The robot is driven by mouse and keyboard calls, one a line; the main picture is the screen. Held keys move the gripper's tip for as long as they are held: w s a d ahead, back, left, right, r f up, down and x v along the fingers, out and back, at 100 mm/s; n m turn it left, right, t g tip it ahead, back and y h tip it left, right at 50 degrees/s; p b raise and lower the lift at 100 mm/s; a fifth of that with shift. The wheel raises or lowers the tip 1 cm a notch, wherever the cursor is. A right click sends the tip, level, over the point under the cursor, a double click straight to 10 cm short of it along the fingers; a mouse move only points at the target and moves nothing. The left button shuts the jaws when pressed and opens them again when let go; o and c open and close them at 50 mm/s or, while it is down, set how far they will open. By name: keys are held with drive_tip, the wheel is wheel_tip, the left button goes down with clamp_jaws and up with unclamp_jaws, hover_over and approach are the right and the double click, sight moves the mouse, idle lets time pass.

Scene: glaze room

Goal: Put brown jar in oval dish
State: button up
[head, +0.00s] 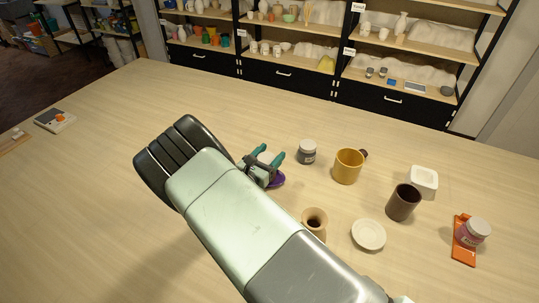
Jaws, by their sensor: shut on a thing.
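My gripper (271,156) is at the centre left, its teal fingers pointing away from the camera. It is shut on a pale-topped thing (266,157), mostly hidden by the fingers and wrist; I cannot tell if this is the brown jar. A purple dish (278,180) shows in part just below and right of the gripper, largely covered by my arm. It may be the oval dish, but its full outline is hidden. I cannot tell whether the held thing touches it. A dark brown open cup (403,203) stands apart at the right.
Right of the gripper stand a grey lidded jar (307,153), a yellow mug (348,167), a tan vase (314,216), a white round dish (368,235), a white square dish (424,180) and a pink jar (473,232) on an orange tray (463,255). The table's left is mostly clear.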

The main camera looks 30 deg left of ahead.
drive_tip(key=shift+f, duration=0.25)
drive_tip(key=o, duration=1.3)
drive_tip(key=shift+f, duration=0.1)
drive_tip(key=shift+c, duration=0.2)
drive_tip(key=shift+r, duration=0.3)
drive_tip(key=shift+s+a+r, duration=0.1)
drive_tip(key=shift+s, duration=0.3)
drive_tip(key=s, duration=0.7)
drive_tip(key=s+a, duration=0.1)
drive_tip(key=s, duration=0.3)
drive_tip(key=shift+s+a, duration=0.1)
